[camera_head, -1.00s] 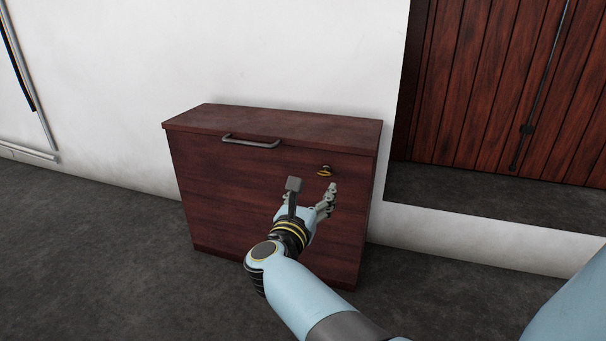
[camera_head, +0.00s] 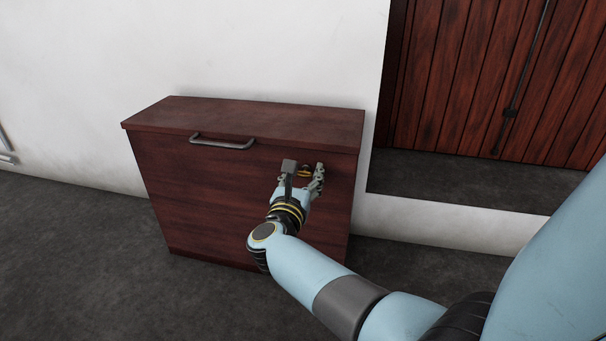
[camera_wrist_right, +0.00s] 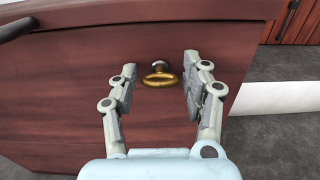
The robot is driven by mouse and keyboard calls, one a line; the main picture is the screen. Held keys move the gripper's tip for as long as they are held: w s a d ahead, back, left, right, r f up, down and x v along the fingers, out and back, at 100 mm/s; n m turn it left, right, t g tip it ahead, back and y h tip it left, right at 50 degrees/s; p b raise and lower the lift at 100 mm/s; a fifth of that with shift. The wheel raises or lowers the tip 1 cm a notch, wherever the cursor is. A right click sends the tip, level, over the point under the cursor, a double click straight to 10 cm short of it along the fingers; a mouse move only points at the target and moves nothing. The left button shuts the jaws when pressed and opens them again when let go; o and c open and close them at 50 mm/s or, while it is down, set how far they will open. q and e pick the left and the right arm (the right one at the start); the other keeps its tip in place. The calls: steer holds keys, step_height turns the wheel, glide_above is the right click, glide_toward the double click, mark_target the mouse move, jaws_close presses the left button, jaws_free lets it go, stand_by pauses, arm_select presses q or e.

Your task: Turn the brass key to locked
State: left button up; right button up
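The brass key (camera_head: 305,170) sits in a lock in the upper right of the dark red wooden cabinet's front (camera_head: 220,205). In the right wrist view the key's ring-shaped bow (camera_wrist_right: 160,79) lies flat, wider than tall, below a round grey lock (camera_wrist_right: 159,65). My right gripper (camera_head: 303,166) is in front of the lock. In the right wrist view its two fingers (camera_wrist_right: 157,85) are open, one on each side of the key, with a gap on both sides. My left gripper is in neither view.
A grey bar handle (camera_head: 222,143) is on the cabinet's upper front, left of the key. A white wall (camera_head: 270,50) stands behind. A plank door (camera_head: 490,80) with a dark ledge is at the right. The grey floor around the cabinet is clear.

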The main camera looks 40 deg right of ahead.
steer(key=c, duration=0.8)
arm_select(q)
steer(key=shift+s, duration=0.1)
arm_select(e)
steer(key=shift+n, duration=0.7)
steer(key=shift+n+p, duration=0.3)
steer(key=shift+n, duration=0.4)
steer(key=n, duration=0.2)
steer(key=n+p, duration=0.1)
steer(key=n, duration=0.1)
steer(key=shift+w+a+r+n, duration=0.1)
steer(key=shift+w+n, duration=0.05)
steer(key=shift+n, duration=0.15)
steer(key=n+p, duration=0.1)
steer(key=n, duration=0.4)
arm_select(q)
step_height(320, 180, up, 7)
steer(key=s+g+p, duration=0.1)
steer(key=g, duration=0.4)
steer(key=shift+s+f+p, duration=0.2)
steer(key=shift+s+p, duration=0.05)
steer(key=shift+p, duration=0.05)
arm_select(e)
steer(key=n, duration=0.5)
steer(key=shift+a+f, duration=0.1)
steer(key=shift+f, duration=0.15)
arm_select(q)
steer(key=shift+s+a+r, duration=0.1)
arm_select(e)
steer(key=shift+n, duration=0.5)
